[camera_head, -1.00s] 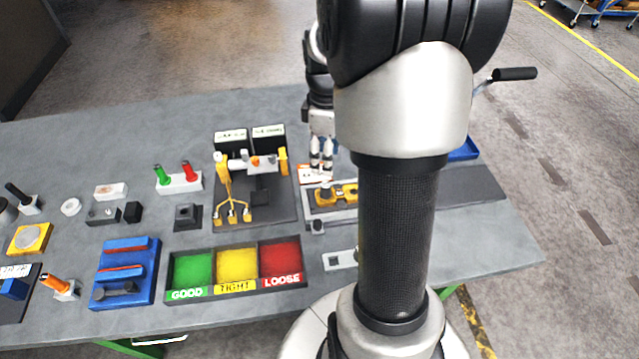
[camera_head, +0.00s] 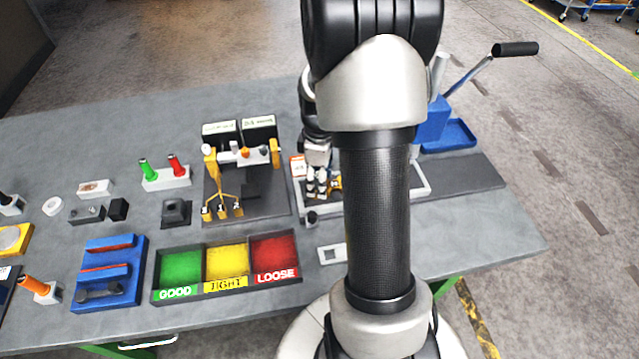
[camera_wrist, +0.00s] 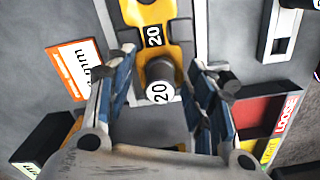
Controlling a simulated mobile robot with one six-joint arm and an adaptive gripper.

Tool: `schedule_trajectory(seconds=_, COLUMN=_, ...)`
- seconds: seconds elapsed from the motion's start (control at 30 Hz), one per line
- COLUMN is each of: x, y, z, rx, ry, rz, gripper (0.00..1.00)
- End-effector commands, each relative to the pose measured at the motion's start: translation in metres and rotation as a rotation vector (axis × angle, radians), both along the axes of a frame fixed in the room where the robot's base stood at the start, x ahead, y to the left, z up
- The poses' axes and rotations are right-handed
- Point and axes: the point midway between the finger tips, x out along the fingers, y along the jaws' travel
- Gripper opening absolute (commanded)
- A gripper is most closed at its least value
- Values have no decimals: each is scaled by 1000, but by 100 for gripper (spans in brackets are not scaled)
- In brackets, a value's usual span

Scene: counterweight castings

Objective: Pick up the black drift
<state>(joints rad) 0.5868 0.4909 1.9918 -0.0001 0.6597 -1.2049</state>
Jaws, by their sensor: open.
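My gripper (camera_wrist: 168,66) is open and points down over the framed tray, with its fingers apart. It also shows in the head view (camera_head: 318,192), partly behind my arm. Between the fingers, in the wrist view, is a dark cylinder (camera_wrist: 161,76) with a white face marked 20, at the end of a yellow casting (camera_wrist: 152,20). A short plain black cylinder (camera_wrist: 229,80) shows just outside the right finger; in the head view this black knob (camera_head: 312,217) is by the tray's front left corner. I cannot tell which black piece is the drift. Contact is not visible.
The three-coloured sorting tray (camera_head: 160,299) lies at the front. A dark fixture board (camera_head: 270,207) with yellow parts stands left of my gripper. A blue holder (camera_head: 133,262), a black-topped piece (camera_head: 8,200) and a blue press (camera_head: 432,125) are farther out.

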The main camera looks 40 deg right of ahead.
Motion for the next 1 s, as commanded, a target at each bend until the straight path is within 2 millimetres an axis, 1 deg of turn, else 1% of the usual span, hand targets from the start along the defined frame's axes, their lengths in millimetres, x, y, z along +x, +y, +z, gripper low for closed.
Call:
schedule_trajectory(seconds=0.17, x=0, y=0, z=0, rx=-1, ry=-1, rz=0, gripper=49)
schedule_trajectory(seconds=0.2, x=0, y=0, z=0, rx=-1, ry=-1, rz=0, gripper=48)
schedule_trajectory(seconds=0.9, x=0, y=0, z=0, rx=-1, ry=-1, rz=0, gripper=1)
schedule_trajectory(seconds=1.0, x=1, y=0, z=1, rx=-1, ry=-2, rz=0, gripper=0)
